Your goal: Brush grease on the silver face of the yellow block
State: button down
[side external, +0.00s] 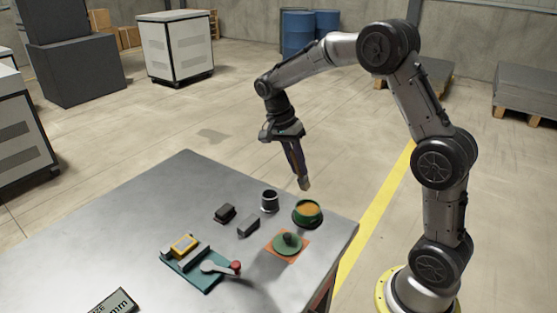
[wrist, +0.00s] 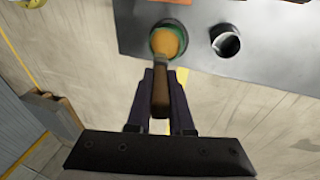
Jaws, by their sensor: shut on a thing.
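My gripper (side external: 295,160) is shut on a brush (side external: 304,184) and holds it tip down in the air above the table. In the wrist view, the brush's brown handle (wrist: 160,95) lies between the fingers (wrist: 162,78). A green pot of orange grease (side external: 308,213) stands near the table's right corner, below the brush tip. The brush end overlaps the pot (wrist: 155,40) in the wrist view; it looks above it, not in it. The yellow block (side external: 185,243) sits on a teal fixture (side external: 208,286), far left of my gripper. Its silver face is too small to make out.
A clamp lever with a red knob (side external: 236,267) is on the fixture's right side. The table's back left is clear.

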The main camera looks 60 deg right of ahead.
aim_at(298, 182)
jog(key=shift+s+d, duration=0.1)
jog(key=shift+s, duration=0.35)
jog(key=shift+s+f, duration=0.1)
jog(key=shift+f, duration=2.85)
jog(key=shift+f, duration=0.6)
jog(key=shift+r, duration=3.6)
